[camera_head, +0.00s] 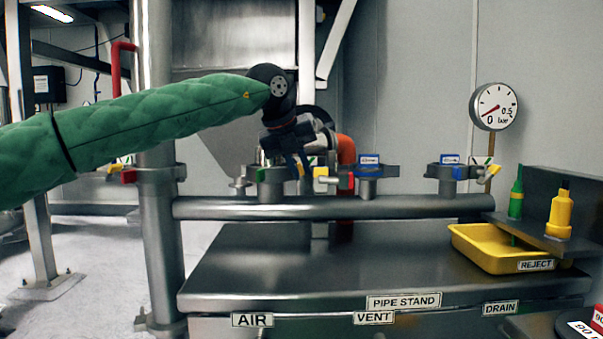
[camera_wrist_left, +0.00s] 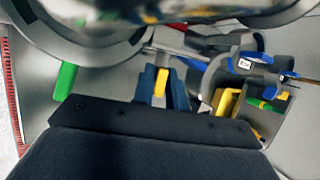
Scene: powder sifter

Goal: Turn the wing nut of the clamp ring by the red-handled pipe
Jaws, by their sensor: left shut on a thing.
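My left gripper (camera_head: 299,172) reaches over the horizontal pipe from the left, fingers pointing down at the grey clamp fittings. Its jaws are shut on a small yellow piece, seen between the blue fingers in the left wrist view (camera_wrist_left: 160,88); it looks like a wing nut. Beside it on the right are another yellow piece (camera_head: 320,171) and a small red part (camera_head: 351,181). An orange-red upright pipe (camera_head: 346,150) stands just behind. The clamp ring under the gripper is partly hidden by the fingers. I cannot tell for sure which pipe is red-handled. My right gripper is not in view.
Further clamp fittings with blue parts (camera_head: 368,178) and (camera_head: 447,176) stand along the horizontal pipe (camera_head: 400,207). A thick steel post (camera_head: 157,240) stands at left. A yellow reject tray (camera_head: 475,252) and a gauge (camera_head: 495,107) are at right.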

